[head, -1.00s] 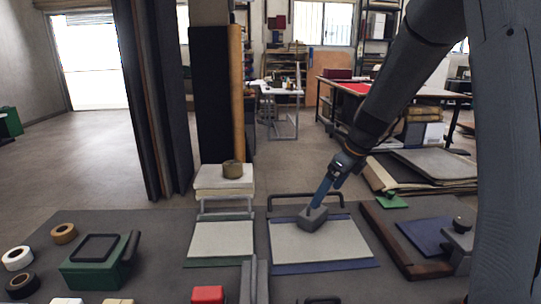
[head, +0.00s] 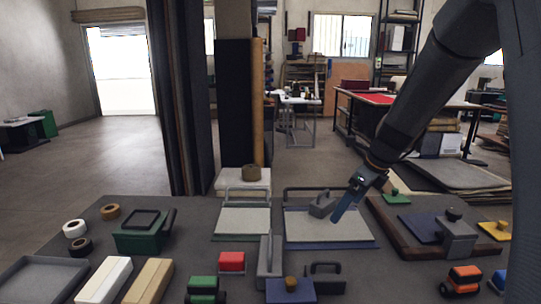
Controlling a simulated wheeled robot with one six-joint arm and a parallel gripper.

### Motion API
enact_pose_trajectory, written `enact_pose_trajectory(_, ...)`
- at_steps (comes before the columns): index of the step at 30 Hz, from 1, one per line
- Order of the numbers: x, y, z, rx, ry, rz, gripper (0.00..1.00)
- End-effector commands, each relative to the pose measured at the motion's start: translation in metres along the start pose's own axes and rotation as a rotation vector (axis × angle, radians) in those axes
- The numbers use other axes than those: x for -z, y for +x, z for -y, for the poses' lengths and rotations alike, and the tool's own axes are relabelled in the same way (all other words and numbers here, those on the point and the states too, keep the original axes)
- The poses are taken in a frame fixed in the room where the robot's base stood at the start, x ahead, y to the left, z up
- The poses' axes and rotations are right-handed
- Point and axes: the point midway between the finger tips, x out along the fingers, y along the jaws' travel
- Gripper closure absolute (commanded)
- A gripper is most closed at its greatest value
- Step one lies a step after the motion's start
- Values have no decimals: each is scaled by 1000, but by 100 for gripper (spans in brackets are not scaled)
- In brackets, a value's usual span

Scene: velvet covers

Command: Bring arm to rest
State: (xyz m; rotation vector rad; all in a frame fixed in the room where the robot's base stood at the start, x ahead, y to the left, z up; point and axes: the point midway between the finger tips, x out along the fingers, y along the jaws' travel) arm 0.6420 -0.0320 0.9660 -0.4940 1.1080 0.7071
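My gripper (head: 338,217) hangs in the air over the right part of the table in the head view, with its blue tip pointing down and left. It appears to be in front of a grey block (head: 322,203) that rests on a pale board (head: 305,226) with a blue edge. From this angle I cannot tell whether the fingers are apart, and no object shows in them. My dark arm reaches down from the upper right.
A grey tray (head: 45,262) lies at left. Floor (head: 100,160) behind is open.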

Motion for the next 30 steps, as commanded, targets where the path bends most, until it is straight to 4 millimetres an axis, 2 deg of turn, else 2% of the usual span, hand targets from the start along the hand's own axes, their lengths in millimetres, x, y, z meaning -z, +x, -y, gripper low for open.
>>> enact_pose_trajectory(10,16,-1,-26,8,-285,-49,3)
enact_pose_trajectory(17,36,-1,-55,5,-621,-104,3)
enact_pose_trajectory(20,48,-2,-73,-4,-832,-136,3)
enact_pose_trajectory(30,108,-7,-150,-103,-1816,-256,3)
